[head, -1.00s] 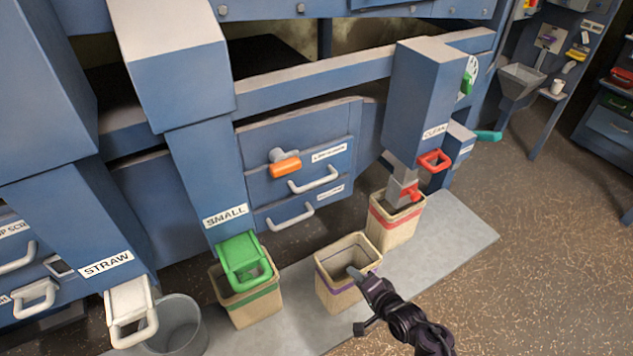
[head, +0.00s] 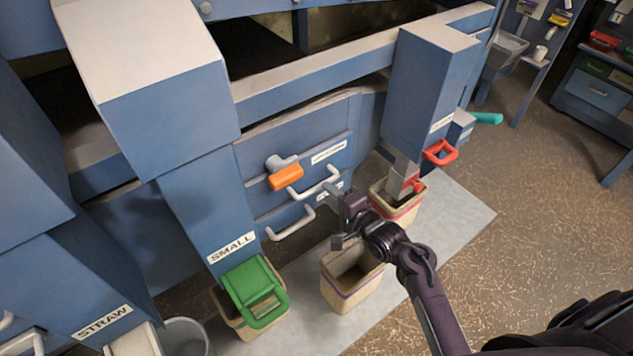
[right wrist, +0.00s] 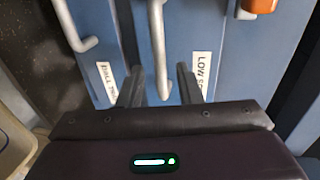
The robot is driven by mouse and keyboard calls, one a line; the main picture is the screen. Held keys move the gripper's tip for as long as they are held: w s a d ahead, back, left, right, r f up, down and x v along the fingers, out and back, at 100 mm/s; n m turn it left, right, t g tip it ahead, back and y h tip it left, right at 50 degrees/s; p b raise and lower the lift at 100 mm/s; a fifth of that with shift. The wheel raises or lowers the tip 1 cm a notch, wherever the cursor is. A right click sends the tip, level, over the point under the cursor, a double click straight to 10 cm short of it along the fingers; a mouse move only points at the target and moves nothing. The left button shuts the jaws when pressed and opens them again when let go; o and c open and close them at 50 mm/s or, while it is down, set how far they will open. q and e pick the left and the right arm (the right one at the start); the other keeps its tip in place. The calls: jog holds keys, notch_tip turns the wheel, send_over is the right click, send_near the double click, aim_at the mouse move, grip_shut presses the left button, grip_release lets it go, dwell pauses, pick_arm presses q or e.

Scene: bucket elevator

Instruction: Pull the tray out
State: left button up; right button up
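A blue panel front (head: 285,155) carries two pale bar handles. The upper handle (head: 312,189) sits under a label that seems to read "LOW SCREEN"; the lower handle (head: 290,223) sits below it, with a label mostly hidden by my gripper. My right gripper (head: 333,194) is at the right end of the upper handle, open. In the right wrist view, the upper handle (right wrist: 157,45) runs between the two separated fingertips (right wrist: 160,90); contact cannot be told. The lower handle (right wrist: 83,40) is left of the fingers. My left gripper is not in view.
An orange-handled latch (head: 286,177) sits just above the upper handle. Below stand a purple-banded bin (head: 352,290), a red-banded bin (head: 402,212) and a bin under a green flap (head: 255,290). The blue CLEAN chute (head: 428,95) rises at right. Floor at right is open.

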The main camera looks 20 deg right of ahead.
aim_at(319, 185)
jog(key=x, duration=0.5)
jog(key=shift+w, duration=0.15)
grip_shut()
